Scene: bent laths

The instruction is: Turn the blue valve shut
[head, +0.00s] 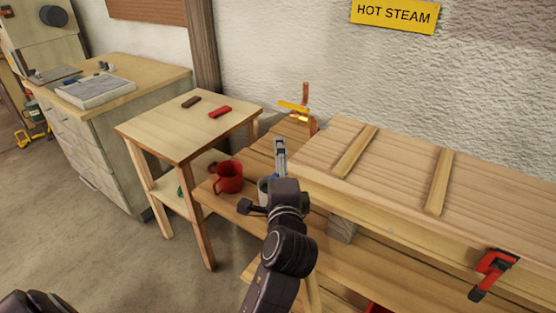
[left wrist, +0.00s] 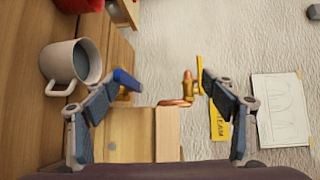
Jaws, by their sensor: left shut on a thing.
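The blue valve's handle (left wrist: 125,76) shows in the left wrist view at the tip of the left-hand finger, with a brass-yellow part beside it. My left gripper (left wrist: 160,84) is shut on the handle, though its fingers look spread and the contact is hard to see. In the head view, my left gripper (head: 279,158) is over the lower bench by the thick bench top's left end and largely hides the valve. A second valve with a yellow lever (head: 292,107) stands on copper pipe by the wall; its lever also shows in the left wrist view (left wrist: 199,76). My right gripper is not in view.
A pale mug (left wrist: 68,66) stands close beside the left-hand finger. A red mug (head: 228,177) is left of my gripper. Laths (head: 438,181) lie on the bench top (head: 400,170), with a red clamp (head: 494,266) at its front edge. A small table (head: 170,130) stands left.

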